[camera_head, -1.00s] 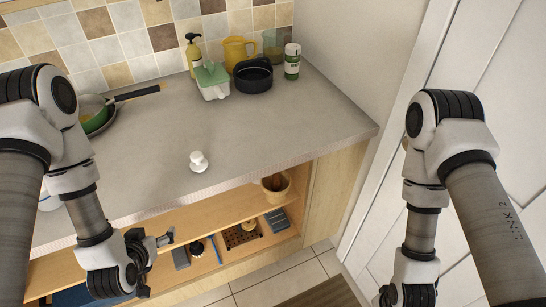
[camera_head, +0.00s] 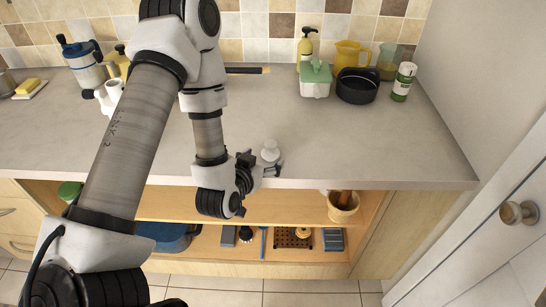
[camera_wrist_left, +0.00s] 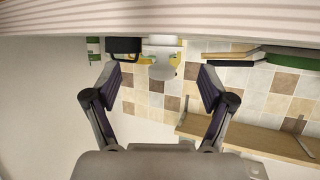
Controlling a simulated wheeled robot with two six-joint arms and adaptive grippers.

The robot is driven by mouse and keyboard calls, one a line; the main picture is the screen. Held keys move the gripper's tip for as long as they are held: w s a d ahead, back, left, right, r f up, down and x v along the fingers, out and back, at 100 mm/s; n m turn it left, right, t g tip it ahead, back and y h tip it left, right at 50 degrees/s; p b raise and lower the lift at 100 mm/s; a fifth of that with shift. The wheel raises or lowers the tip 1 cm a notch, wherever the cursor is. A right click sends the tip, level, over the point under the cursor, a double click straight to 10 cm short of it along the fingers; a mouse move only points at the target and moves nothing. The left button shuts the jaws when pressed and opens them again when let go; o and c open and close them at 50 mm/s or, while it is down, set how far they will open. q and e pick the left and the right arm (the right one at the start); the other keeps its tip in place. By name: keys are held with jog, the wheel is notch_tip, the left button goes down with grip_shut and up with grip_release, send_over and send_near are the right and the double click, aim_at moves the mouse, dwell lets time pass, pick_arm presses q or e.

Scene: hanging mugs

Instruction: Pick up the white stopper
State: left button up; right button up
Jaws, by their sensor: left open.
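The white stopper (camera_head: 270,151) stands on the grey countertop (camera_head: 400,150) close to its front edge. My left gripper (camera_head: 261,165) is at that edge, right beside the stopper on its near side. The left wrist view shows the gripper's two fingers (camera_wrist_left: 160,78) spread apart. The stopper (camera_wrist_left: 162,66) appears between them there, toward the tips, with no finger seen closed on it. I cannot tell whether a finger touches it. My right gripper is out of view.
An open shelf (camera_head: 290,207) lies under the counter. The counter right of the stopper is clear.

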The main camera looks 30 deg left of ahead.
aim_at(269, 152)
pick_arm(q)
jog(key=w+p, duration=0.1)
jog(key=w, duration=0.1)
jog(key=shift+w+a+f+p, duration=0.15)
jog(key=shift+w+a+p, duration=0.25)
jog(key=x, duration=0.3)
jog(key=shift+f, duration=0.3)
jog(key=shift+s+r, duration=0.1)
jog(key=shift+s, duration=0.05)
jog(key=shift+c, duration=1)
jog(key=c, duration=0.7)
jog(key=shift+c, duration=0.2)
